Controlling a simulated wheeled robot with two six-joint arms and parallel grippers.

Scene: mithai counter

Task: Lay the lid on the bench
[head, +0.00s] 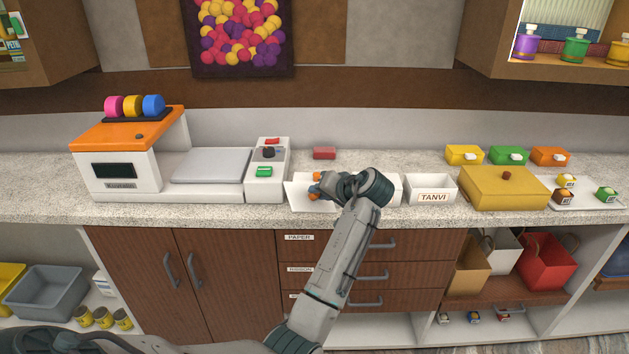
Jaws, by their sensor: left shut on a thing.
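My left gripper (315,187), with orange fingertips, is shut at a white flat piece (301,198), which looks like the lid. The piece is at the front of the speckled bench (250,212), right of the white scale. My gripper and forearm hide part of it, and I cannot tell whether it touches the bench. A white box labelled TANVI (432,196) stands to the right, and another white surface (394,190) shows between it and my wrist. A yellow box (490,196) with a brown knob on top stands farther right. My right gripper is out of view.
An orange-topped machine (125,165) and scale plate (210,166) fill the left. Yellow (464,155), green (508,155) and orange (551,156) boxes stand at the back. A white tray (590,205) holds small boxes.

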